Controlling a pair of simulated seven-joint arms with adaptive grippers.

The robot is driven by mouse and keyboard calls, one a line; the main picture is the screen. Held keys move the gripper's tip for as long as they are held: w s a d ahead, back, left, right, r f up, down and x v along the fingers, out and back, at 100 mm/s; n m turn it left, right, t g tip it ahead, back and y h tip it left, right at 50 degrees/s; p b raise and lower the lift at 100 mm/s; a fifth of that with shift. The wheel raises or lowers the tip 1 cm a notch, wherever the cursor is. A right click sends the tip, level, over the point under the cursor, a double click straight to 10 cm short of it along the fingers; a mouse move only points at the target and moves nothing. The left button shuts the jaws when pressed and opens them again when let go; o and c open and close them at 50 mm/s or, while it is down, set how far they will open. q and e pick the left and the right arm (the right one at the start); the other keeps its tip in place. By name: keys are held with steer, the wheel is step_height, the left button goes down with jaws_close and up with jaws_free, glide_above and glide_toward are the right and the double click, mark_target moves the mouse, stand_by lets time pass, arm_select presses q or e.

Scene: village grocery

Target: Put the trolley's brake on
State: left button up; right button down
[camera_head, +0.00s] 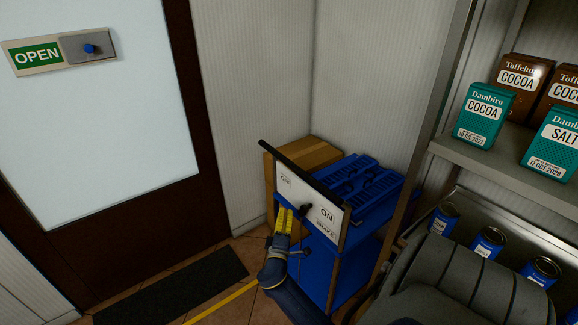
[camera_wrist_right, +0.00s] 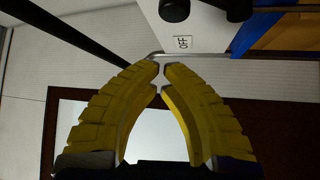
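The blue trolley (camera_head: 328,270) stands in the corner by the shelves. Its tilted white brake panel (camera_head: 328,204) has a dark rim, an ON label at right with small BRAKE lettering below, and a smaller label at left. A black lever knob (camera_head: 305,210) sits between the labels, nearer ON in the picture. My right gripper (camera_head: 284,212) is just left of the knob, in front of the panel. In the wrist view its yellow fingers (camera_wrist_right: 162,72) almost meet at the tips, with nothing between them. The panel (camera_wrist_right: 190,28) and dark knobs (camera_wrist_right: 175,10) show beyond. My left gripper is out of view.
A cardboard box (camera_head: 308,153) and blue crates (camera_head: 362,185) are behind the panel. Shelves (camera_head: 510,174) with cocoa and salt boxes and several blue tins stand at right. A dark mat (camera_head: 170,290) lies before the door at left, where the floor is clear.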

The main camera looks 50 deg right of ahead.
steer(key=shift+s+a+f, duration=0.3)
steer(key=shift+a+f, duration=0.05)
steer(key=shift+a, duration=0.2)
steer(key=shift+s+a+f, duration=0.25)
steer(key=shift+a+f, duration=0.1)
steer(key=shift+a, duration=0.2)
steer(key=a+f+n+g+y, duration=0.15)
steer(key=f+y, duration=0.25)
steer(key=f, duration=0.5)
steer(key=a+f+n+y, duration=0.1)
steer(key=a+f+y, duration=0.2)
steer(key=f, duration=0.7)
steer(key=s+a+f+g+y, duration=0.1)
steer(key=s+a+f+y, duration=0.25)
steer(key=f, duration=0.55)
steer(key=s+a+f+g+y, duration=0.2)
steer(key=s+a+f, duration=0.25)
steer(key=f, duration=0.35)
steer(key=s+a+f+m+g+y, duration=0.1)
steer(key=s+a+f+y, duration=0.1)
steer(key=s+a+f, duration=0.35)
steer(key=s+a+f+m+g+y, duration=0.1)
steer(key=s+a+f+g, duration=0.15)
steer(key=s+f, duration=0.65)
steer(key=s+a+f+g, duration=0.1)
steer(key=s+a+f, duration=0.1)
steer(key=s, duration=1)
steer(key=s+a+f+m+g+y, duration=0.1)
steer(key=s+a+f, duration=0.1)
steer(key=s, duration=1.1)
